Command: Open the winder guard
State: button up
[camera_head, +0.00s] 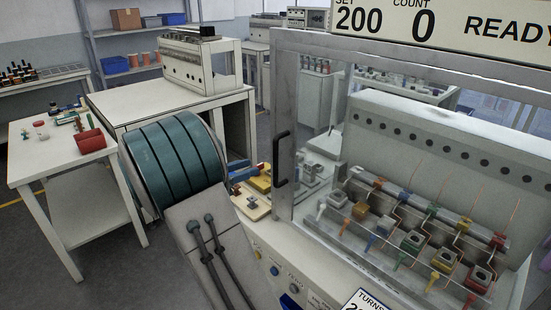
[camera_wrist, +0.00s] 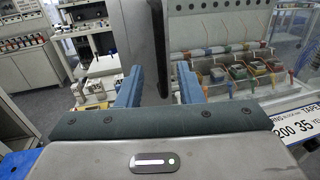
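The winder guard (camera_head: 290,75) is a clear panel in a grey metal frame. It stands shut across the front of the winder in the head view. A black upright handle (camera_head: 281,160) sits on its left frame post. In the wrist view the handle (camera_wrist: 159,50) appears as a dark vertical bar in the gap between the two blue fingers of my gripper (camera_wrist: 158,84). The fingers are spread, with space on both sides of the bar. I cannot tell whether the bar is between the fingertips or beyond them. I cannot make out my gripper in the head view.
Behind the guard is a row of coloured bobbins (camera_head: 412,242) with wires. A sign reading 200, 0 and READY (camera_head: 440,22) is above. Buttons (camera_head: 274,271) line the winder's front. A white table (camera_head: 50,158) with small items stands left. A white bench (camera_head: 140,102) holds another machine.

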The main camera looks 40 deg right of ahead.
jog(key=p, duration=0.1)
send_over(276, 182)
jog(key=shift+w+d, duration=0.3)
jog(key=shift+w, duration=0.05)
grip_shut()
